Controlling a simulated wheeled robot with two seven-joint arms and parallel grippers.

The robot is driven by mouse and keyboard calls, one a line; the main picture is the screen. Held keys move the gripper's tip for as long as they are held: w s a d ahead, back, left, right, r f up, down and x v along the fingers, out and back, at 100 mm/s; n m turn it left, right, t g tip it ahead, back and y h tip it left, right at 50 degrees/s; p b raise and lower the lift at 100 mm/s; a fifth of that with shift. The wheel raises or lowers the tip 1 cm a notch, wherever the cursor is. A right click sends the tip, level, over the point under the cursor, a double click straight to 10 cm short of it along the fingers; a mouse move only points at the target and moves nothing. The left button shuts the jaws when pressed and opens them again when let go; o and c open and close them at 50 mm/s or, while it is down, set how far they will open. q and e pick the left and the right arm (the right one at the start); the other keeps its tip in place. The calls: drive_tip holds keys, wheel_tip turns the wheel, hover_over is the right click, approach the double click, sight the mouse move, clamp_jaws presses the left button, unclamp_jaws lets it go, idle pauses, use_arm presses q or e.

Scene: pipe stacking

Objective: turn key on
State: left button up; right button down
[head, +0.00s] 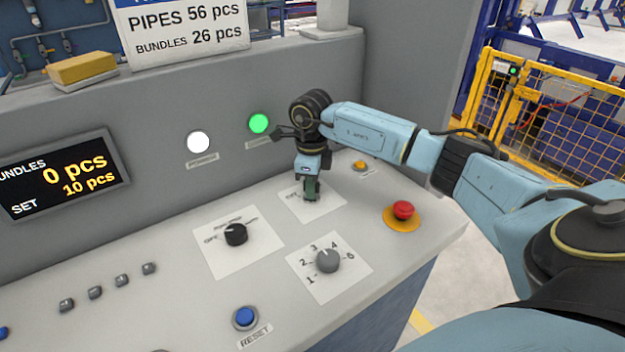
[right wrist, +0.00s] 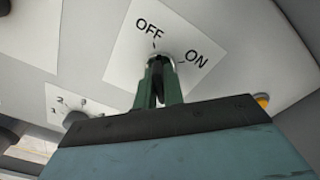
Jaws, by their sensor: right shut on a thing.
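The key switch sits on a white plate (head: 327,205) at the back right of the sloped console. In the right wrist view the plate (right wrist: 128,50) carries the words OFF and ON. My right gripper (head: 311,194) points down at this plate, and in the right wrist view its green fingers (right wrist: 160,72) are closed on the key at the switch. The key is mostly hidden between the fingers, and I cannot tell its exact angle. A green lamp (head: 260,123) is lit on the panel behind. My left gripper is not in view.
A red emergency button (head: 403,210) is right of the key plate, with a small yellow button (head: 359,166) behind. A black selector (head: 235,234), a grey numbered dial (head: 328,260) and a blue reset button (head: 245,317) are nearer. A display (head: 62,177) stands left.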

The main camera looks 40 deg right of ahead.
drive_tip(key=shift+r+m+p, duration=0.15)
drive_tip(key=shift+m+p, duration=0.55)
drive_tip(key=shift+m, duration=1)
drive_tip(key=m+p, duration=0.1)
drive_tip(key=m, duration=0.1)
drive_tip(key=shift+m+p, duration=0.3)
drive_tip(key=shift+p, duration=0.1)
drive_tip(key=shift+m, duration=0.5)
